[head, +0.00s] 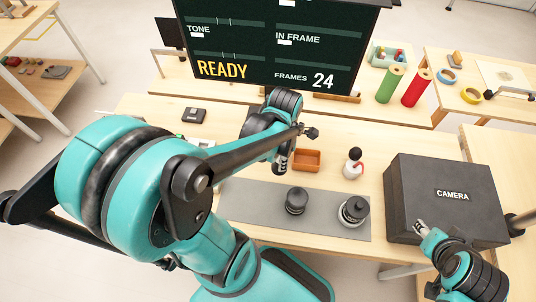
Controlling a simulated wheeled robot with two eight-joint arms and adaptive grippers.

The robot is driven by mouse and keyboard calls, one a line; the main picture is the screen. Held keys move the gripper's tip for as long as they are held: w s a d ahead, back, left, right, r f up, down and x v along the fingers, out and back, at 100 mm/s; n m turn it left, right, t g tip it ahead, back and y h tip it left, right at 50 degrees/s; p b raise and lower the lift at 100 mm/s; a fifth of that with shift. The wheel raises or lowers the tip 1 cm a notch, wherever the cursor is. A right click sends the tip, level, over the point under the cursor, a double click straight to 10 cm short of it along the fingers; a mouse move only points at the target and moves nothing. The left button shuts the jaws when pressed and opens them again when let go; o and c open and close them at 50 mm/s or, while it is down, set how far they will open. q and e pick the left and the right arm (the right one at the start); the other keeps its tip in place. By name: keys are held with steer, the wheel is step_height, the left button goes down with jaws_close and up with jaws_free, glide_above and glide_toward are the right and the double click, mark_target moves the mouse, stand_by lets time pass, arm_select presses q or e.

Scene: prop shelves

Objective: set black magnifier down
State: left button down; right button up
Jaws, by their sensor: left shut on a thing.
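My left gripper (281,160) reaches over the table from the left and points down, left of the orange-brown tray. It is shut on a small dark thing, taken to be the black magnifier; my arm and fingers hide most of it, so its shape and its gap to the table cannot be told. My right gripper (421,229) is low at the right, in front of the black camera box; its jaw opening is too small to tell.
A grey mat (250,211) bears two dark round items (296,200) (354,210). The orange-brown tray (307,159), a white-and-dark bottle (353,164) and the camera box (440,200) stand nearby. A dark square item (194,115) lies at back left. A display board (275,45) stands behind.

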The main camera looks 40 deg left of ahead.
arm_select(q)
steer(key=w+a+f+b, duration=0.1)
steer(key=a+f, duration=0.2)
steer(key=w+a+f+b, duration=0.2)
steer(key=a+f, duration=0.1)
steer(key=w+a+f+b, duration=0.2)
steer(key=a+f, duration=0.1)
steer(key=f, duration=0.1)
steer(key=shift+w, duration=0.2)
steer(key=shift+f, duration=0.25)
steer(key=shift+f+b, duration=0.15)
steer(key=shift+b, duration=0.25)
steer(key=c, duration=1.2)
jaws_free()
